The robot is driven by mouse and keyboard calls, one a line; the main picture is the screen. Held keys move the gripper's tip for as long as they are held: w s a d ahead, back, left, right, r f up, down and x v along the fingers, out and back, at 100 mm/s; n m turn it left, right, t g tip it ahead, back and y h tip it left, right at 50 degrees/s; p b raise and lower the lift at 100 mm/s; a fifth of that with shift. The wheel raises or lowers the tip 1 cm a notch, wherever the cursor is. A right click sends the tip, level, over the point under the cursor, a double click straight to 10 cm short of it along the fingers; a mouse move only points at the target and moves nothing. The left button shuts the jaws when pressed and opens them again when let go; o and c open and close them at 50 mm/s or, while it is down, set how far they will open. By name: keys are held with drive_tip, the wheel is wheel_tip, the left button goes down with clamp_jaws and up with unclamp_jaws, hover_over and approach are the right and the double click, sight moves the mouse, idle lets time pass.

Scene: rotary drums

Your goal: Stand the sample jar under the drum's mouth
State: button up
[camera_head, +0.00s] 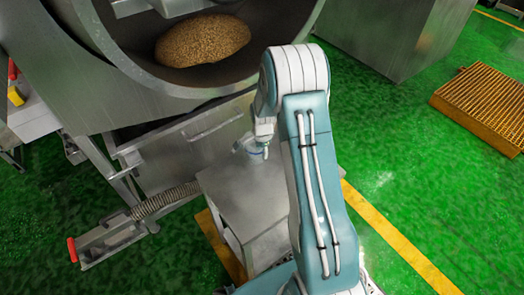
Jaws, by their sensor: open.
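The drum (95,45) is a large metal cylinder at the upper left, its round mouth facing forward and down, with a heap of brown grain (203,40) inside. A small pale container with a bluish tint, which looks like the sample jar (253,152), stands on the steel table (235,190) below the drum's rim. My gripper (264,142) is at the jar's upper right side, open, partly hidden by my own arm. Whether its fingers are around the jar or only touching it is too small to tell.
A steel cabinet front with a handle (212,128) stands behind the table. A spring-covered rod with a red-tipped lever (72,250) lies at the lower left. A orange grate (485,100) lies at the right.

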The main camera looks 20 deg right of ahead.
drive_tip(key=s+a+r+n+t, duration=0.1)
drive_tip(key=s+a+r+n, duration=0.15)
drive_tip(key=r, duration=0.85)
drive_tip(key=s+a+r+n, duration=0.1)
drive_tip(key=s+r, duration=0.2)
drive_tip(key=r, duration=0.8)
drive_tip(key=s+a+r+n+t, duration=0.1)
drive_tip(key=s+a+r+n, duration=0.1)
drive_tip(key=s+r+n, duration=0.2)
drive_tip(key=s+a+r+n+t, duration=0.1)
drive_tip(key=s+a+r+n, duration=0.2)
drive_tip(key=s, duration=0.8)
drive_tip(key=s+a+r+n+t, duration=0.2)
drive_tip(key=s+r+n, duration=0.2)
drive_tip(key=s, duration=0.3)
drive_tip(key=shift+s+a+r+n, duration=0.2)
drive_tip(key=shift+a+r+n, duration=0.2)
drive_tip(key=shift+n, duration=0.25)
